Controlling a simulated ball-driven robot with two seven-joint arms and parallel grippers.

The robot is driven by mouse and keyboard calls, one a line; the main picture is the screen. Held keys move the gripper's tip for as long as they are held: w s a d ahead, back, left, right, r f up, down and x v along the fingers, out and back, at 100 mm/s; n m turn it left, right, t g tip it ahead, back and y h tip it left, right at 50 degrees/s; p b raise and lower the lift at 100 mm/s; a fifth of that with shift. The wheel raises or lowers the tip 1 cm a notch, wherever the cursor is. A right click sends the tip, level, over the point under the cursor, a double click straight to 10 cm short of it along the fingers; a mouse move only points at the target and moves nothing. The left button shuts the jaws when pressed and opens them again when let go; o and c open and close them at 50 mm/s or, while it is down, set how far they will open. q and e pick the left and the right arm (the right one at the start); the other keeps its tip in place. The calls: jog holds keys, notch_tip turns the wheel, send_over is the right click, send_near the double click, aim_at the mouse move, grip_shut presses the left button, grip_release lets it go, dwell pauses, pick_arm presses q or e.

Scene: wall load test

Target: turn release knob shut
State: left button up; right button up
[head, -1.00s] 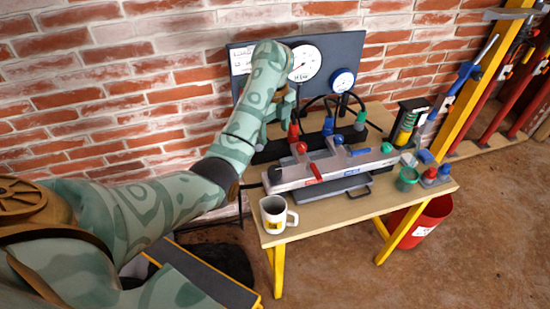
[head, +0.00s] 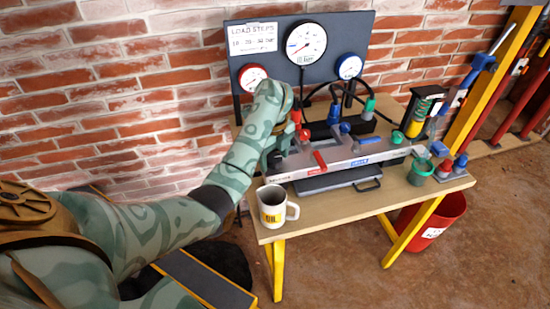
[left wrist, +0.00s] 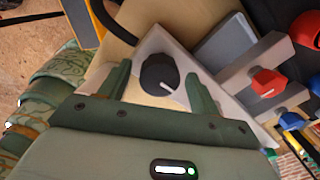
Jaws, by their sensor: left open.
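A round black knob (left wrist: 158,74) with a white pointer line sits on a pale grey plate in the left wrist view. My left gripper (left wrist: 157,80) is open, with one green finger on each side of the knob and visible gaps between. I cannot tell whether the fingertips reach down around it. In the head view my left gripper (head: 281,152) is at the left end of the long grey block (head: 335,158) on the bench. My arm and gripper hide the knob there. My right gripper is not in view.
A red hex knob (left wrist: 267,82) and levers stand close by on the block. A white mug (head: 272,208) stands at the bench's front left. A board with gauges (head: 306,43) is behind. A green cup (head: 420,172) stands at the right. A red bucket (head: 440,222) is below.

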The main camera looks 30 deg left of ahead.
pick_arm(q)
jog(key=c, duration=1)
